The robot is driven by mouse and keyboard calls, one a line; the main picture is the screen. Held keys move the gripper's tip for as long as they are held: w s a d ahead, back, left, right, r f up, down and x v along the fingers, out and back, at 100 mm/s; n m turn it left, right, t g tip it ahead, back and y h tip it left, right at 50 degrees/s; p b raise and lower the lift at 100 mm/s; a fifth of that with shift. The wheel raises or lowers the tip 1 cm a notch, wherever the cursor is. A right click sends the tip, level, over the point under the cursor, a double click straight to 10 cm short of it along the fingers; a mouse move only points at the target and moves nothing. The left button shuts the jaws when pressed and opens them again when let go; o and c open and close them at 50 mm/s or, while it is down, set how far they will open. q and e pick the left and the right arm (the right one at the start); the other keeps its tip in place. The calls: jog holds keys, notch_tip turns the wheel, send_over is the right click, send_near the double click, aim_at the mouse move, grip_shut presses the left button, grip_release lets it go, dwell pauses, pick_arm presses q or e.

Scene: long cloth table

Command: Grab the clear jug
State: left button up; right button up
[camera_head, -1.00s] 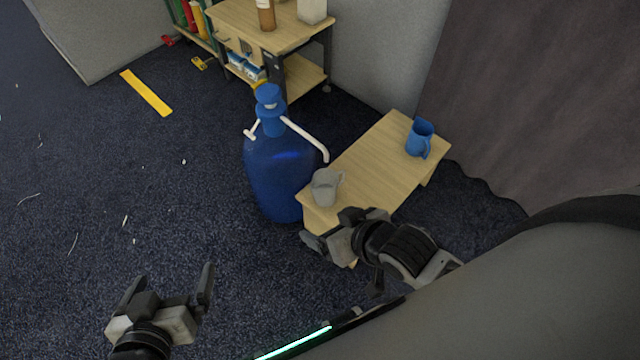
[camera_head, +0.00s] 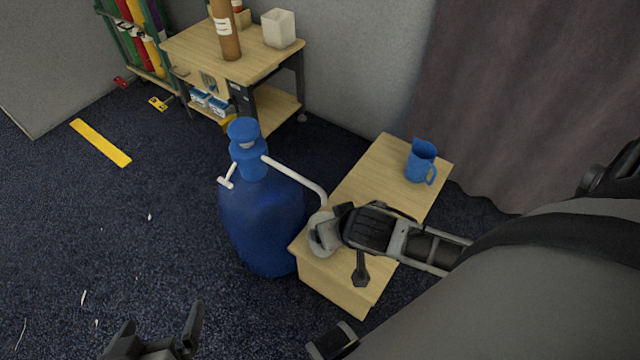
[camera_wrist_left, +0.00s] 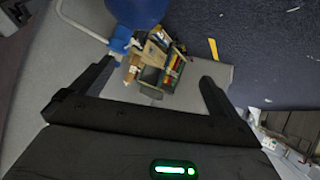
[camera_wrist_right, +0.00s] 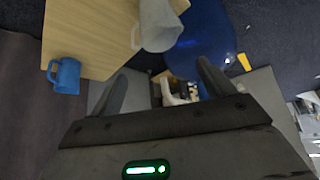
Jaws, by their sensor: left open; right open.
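The clear jug (camera_head: 322,238), greyish and see-through, stands upright at the near left end of the small wooden table (camera_head: 385,165). My right gripper (camera_head: 346,238) is open right beside it and hides part of it in the head view. In the right wrist view the jug (camera_wrist_right: 160,28) appears just beyond the two open fingers, with its handle to the left. I cannot tell whether a finger touches it. My left gripper (camera_head: 162,330) is open and empty over the floor at the bottom left, away from the table.
A blue jug (camera_head: 420,163) stands at the table's far end. A large blue bottle (camera_head: 262,215) with white handles stands on the floor against the table's left side. A wooden shelf cart (camera_head: 235,50) is at the back. A dark curtain (camera_head: 520,90) hangs at right.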

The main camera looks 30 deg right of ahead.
pick_arm(q)
notch_tip(320, 180, down, 4)
jog(key=w+d+b, duration=0.1)
jog(key=b, duration=0.2)
pick_arm(e)
jog(key=b+x, duration=0.2)
jog(key=x, duration=0.4)
jog(key=b+x, duration=0.2)
jog(key=x, duration=0.4)
jog(key=s+b+x, duration=0.1)
jog(key=b+x, duration=0.2)
jog(key=x, duration=0.3)
jog(key=shift+s+d+f, duration=0.1)
jog(key=shift+f, duration=0.2)
jog(key=shift+w+f, duration=0.3)
pick_arm(q)
jog(key=d+r+t+h, duration=0.1)
jog(key=r+t+h, duration=0.1)
jog(key=r, duration=0.1)
jog(key=d+r+t+h, duration=0.1)
jog(key=r, duration=0.1)
jog(key=shift+w+d, duration=0.3)
jog(key=shift+w, duration=0.05)
pick_arm(e)
jog(key=shift+r, duration=0.1)
jog(key=c, duration=1)
